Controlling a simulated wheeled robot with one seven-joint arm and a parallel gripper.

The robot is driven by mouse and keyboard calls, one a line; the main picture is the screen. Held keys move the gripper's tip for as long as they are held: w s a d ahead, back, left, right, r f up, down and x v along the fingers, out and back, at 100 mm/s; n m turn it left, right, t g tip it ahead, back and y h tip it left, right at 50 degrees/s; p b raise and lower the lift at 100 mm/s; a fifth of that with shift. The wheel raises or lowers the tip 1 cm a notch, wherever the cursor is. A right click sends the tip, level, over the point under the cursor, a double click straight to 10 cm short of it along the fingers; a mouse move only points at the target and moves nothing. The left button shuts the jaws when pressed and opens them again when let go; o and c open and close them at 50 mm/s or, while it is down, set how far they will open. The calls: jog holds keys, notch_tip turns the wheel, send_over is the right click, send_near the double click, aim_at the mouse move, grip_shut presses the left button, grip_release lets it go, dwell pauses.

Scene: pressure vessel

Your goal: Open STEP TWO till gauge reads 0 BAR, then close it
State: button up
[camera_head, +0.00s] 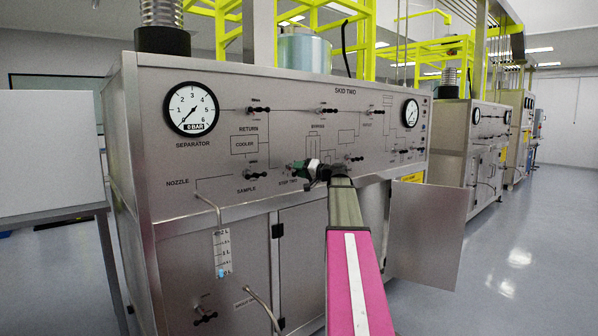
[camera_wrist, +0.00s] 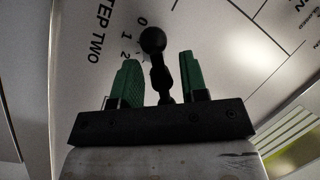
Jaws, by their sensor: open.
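The STEP TWO valve handle, a black lever with a ball knob (camera_wrist: 153,40), stands out from the panel in the wrist view, beside the printed STEP TWO label and its scale numbers. My gripper (camera_wrist: 158,75) has two green fingers, apart, one on each side of the handle. I see a gap on both sides of it. In the head view my gripper (camera_head: 303,172) is at the panel just above the STEP TWO label and mostly hides the handle. The round separator gauge (camera_head: 191,109) has a small window that appears to read 0 BAR.
The SAMPLE valve (camera_head: 255,175) and several other black-handled valves are on the same panel (camera_head: 225,165). A nozzle tube leads down to a graduated cylinder (camera_head: 222,254). An open cabinet door (camera_head: 427,232) juts out at lower right. The floor to the right is clear.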

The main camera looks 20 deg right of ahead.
jog(key=shift+w+a, duration=0.2)
jog(key=shift+w, duration=0.05)
grip_shut()
jog(key=shift+m, duration=0.3)
jog(key=m+t, duration=0.1)
jog(key=m, duration=0.2)
jog(key=shift+r+y, duration=0.15)
jog(key=shift+y, duration=0.15)
jog(key=shift+r+m+t, duration=0.1)
jog(key=shift+m+t, duration=0.6)
jog(key=shift+m, duration=1.4)
